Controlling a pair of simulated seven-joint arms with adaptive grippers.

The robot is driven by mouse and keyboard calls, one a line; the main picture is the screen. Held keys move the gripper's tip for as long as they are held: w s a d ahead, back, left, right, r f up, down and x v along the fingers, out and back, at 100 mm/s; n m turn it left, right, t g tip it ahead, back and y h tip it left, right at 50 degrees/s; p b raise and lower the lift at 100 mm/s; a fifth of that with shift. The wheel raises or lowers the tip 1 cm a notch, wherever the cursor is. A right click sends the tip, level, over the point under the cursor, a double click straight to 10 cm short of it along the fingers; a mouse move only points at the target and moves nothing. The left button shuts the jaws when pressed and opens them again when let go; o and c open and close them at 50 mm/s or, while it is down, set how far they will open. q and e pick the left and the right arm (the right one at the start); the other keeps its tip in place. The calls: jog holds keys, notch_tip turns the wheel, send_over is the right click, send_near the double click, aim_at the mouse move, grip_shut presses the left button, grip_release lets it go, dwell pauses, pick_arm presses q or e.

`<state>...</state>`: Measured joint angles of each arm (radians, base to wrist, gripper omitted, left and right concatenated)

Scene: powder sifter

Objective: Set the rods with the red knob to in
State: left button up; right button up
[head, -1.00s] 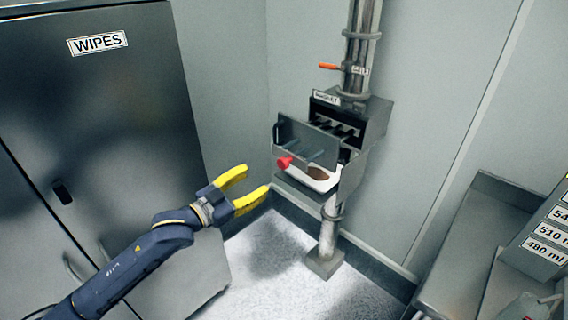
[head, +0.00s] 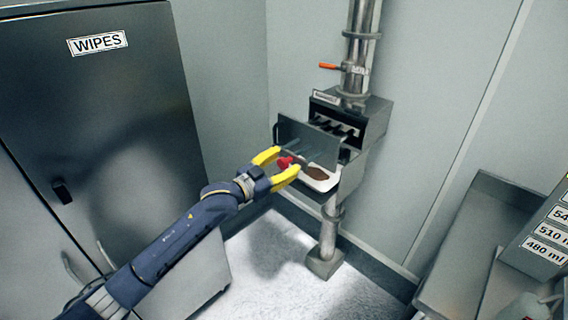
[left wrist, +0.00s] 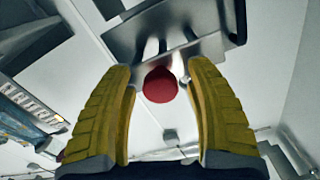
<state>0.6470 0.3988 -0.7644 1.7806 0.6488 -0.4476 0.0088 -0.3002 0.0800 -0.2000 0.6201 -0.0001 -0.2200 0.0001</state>
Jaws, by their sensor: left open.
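The red knob (head: 285,163) sits at the front of the grey sifter box (head: 360,115), below its pulled-out front plate (head: 308,142) with the dark rods (head: 335,127) behind it. My left gripper (head: 282,164) is open, with its yellow fingers on either side of the knob in the head view. In the left wrist view the knob (left wrist: 160,85) lies between the open fingertips, with a gap to each finger; contact is not visible. A white tray with brown powder (head: 318,178) is under the plate. My right gripper is not in view.
A vertical pipe (head: 362,45) with an orange-handled valve (head: 328,66) rises above the sifter. A dark cabinet labelled WIPES (head: 100,110) stands left. A steel bench (head: 480,235) with volume-labelled items is at the right. Floor below is clear.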

pick_arm(q)
jog(key=shift+c, duration=0.5)
grip_shut()
